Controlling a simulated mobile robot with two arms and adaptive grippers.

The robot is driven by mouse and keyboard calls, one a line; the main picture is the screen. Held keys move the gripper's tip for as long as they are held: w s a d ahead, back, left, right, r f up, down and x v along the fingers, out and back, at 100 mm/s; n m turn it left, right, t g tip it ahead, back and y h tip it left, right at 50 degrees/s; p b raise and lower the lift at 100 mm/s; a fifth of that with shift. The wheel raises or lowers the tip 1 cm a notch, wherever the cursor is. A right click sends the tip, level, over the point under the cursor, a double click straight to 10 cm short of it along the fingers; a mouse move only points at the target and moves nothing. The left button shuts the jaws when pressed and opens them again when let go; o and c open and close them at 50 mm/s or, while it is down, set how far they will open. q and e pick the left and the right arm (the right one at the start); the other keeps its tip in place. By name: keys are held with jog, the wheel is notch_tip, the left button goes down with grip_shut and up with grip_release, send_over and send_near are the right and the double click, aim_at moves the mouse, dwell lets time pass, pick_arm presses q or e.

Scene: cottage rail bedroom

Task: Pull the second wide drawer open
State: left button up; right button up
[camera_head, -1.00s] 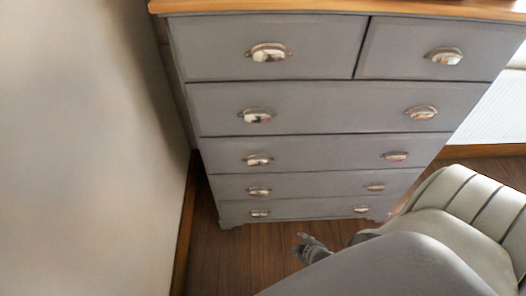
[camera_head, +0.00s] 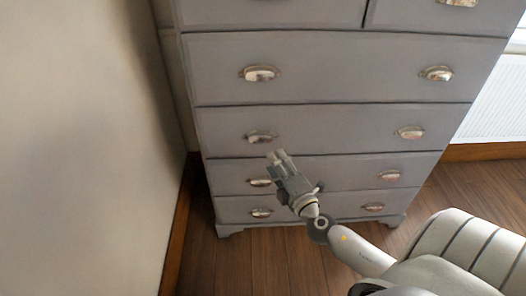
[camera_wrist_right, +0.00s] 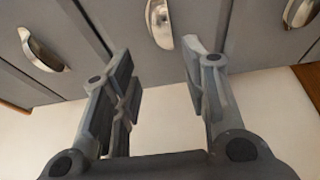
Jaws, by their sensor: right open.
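The grey chest of drawers has two small drawers on top and several wide ones below. The second wide drawer (camera_head: 335,130) is shut, with a metal cup handle on its left (camera_head: 262,137) and another on its right (camera_head: 410,132). My right gripper (camera_head: 275,155) is in front of the chest's left side, its fingertips just below the left handle in the head view. In the right wrist view, the open, empty fingers (camera_wrist_right: 160,58) point toward a cup handle (camera_wrist_right: 160,22) and look apart from it; I cannot tell for sure which drawer it belongs to. My left gripper is out of view.
A beige wall (camera_head: 80,130) stands close on the left of the chest. Wooden floor (camera_head: 255,265) lies clear in front. A white ribbed panel (camera_head: 495,110) is at the right. All visible drawers are shut.

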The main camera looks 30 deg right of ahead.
aim_at(261, 142)
jog(key=w, duration=0.3)
jog(key=w+d, duration=0.1)
jog(key=w, duration=0.2)
jog(key=w+p, duration=0.1)
jog(key=w, duration=0.2)
jog(key=shift+d+f, duration=0.15)
jog(key=shift+d, duration=0.2)
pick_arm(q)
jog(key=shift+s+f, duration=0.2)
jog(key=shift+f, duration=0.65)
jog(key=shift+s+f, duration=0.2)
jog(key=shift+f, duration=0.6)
pick_arm(e)
jog(key=shift+w+d, duration=0.1)
jog(key=shift+w, duration=0.6)
jog(key=shift+f, duration=0.1)
grip_shut()
